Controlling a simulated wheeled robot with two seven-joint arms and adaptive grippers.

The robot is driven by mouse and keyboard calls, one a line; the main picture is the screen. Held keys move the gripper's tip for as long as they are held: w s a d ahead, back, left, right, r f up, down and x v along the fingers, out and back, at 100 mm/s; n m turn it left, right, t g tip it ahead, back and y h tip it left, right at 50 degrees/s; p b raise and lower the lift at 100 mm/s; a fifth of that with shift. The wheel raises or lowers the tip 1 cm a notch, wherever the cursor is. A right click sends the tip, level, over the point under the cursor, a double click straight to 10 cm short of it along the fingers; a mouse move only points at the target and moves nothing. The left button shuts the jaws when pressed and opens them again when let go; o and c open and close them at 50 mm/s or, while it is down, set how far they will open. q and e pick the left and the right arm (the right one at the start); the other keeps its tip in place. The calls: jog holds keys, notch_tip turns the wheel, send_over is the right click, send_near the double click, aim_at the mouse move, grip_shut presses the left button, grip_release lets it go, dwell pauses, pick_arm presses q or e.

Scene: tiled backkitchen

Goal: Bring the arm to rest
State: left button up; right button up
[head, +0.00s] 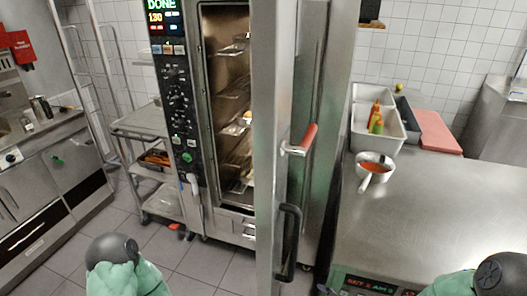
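Two parts of my arms, green with dark round caps, show at the bottom left and bottom right edges. Neither of my grippers is in view, so what they hold or touch cannot be seen. A tall steel oven (178,110) stands in the middle, its display reading DONE and 130. Its door (277,90) stands open towards me, with a red-tipped lever (302,141) and a dark handle (288,240). Racks and a small orange-and-white item (246,118) show inside the oven.
A steel counter (440,215) at the right carries a pan of red sauce (375,170), a white bin (360,125) with bottles, and a red board (438,131). A wheeled cart (143,125) stands left of the oven.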

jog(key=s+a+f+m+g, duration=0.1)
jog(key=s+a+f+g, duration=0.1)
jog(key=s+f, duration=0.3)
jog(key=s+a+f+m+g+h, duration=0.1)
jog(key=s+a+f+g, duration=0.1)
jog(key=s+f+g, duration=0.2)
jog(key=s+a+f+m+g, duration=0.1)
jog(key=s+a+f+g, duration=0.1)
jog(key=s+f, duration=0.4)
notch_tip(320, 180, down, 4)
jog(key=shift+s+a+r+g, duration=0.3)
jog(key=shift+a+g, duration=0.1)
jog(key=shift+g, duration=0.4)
